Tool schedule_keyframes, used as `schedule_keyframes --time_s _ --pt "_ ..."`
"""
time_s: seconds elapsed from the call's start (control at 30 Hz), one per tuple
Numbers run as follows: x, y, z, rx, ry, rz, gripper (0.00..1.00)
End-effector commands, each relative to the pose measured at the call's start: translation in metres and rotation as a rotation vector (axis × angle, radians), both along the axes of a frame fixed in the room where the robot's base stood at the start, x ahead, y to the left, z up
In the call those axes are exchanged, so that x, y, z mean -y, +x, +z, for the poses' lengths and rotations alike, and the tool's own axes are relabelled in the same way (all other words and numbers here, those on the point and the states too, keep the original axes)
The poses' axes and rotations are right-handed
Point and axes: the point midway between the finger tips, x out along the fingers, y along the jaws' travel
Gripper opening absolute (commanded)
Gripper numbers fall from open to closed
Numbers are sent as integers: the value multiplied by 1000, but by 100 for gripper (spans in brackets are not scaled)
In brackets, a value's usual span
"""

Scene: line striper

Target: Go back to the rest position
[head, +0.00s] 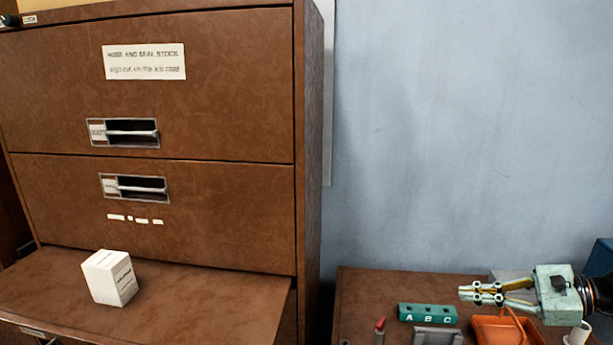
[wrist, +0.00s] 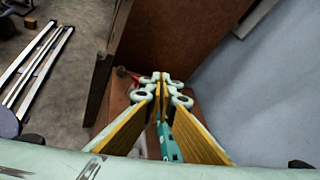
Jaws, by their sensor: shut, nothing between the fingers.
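My gripper (head: 468,293) is at the right of the head view, above the brown bench at the lower right. It points left, toward the brown cabinet. Its fingers are closed together with nothing between them. In the wrist view the fingertips (wrist: 161,77) meet near the middle, with yellow finger pads below them. A green block marked A B C (head: 428,313) lies on the bench below and left of the gripper, and part of it shows between the fingers in the wrist view (wrist: 170,148).
The brown cabinet (head: 230,100) has two closed drawers and a pulled-out surface (head: 190,300) bearing a white box (head: 111,277). On the bench (head: 360,290) are an orange container (head: 490,330), a grey holder (head: 436,337) and a red-tipped item (head: 380,326). A blue-grey wall stands behind.

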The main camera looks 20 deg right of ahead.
Motion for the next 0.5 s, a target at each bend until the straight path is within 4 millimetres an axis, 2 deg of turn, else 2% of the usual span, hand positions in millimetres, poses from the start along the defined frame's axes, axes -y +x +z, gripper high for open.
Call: schedule_keyframes --time_s 0.1,0.5 --pt "-26 7 16 -8 -42 66 0" --pt "-105 14 59 -32 -179 271 0"
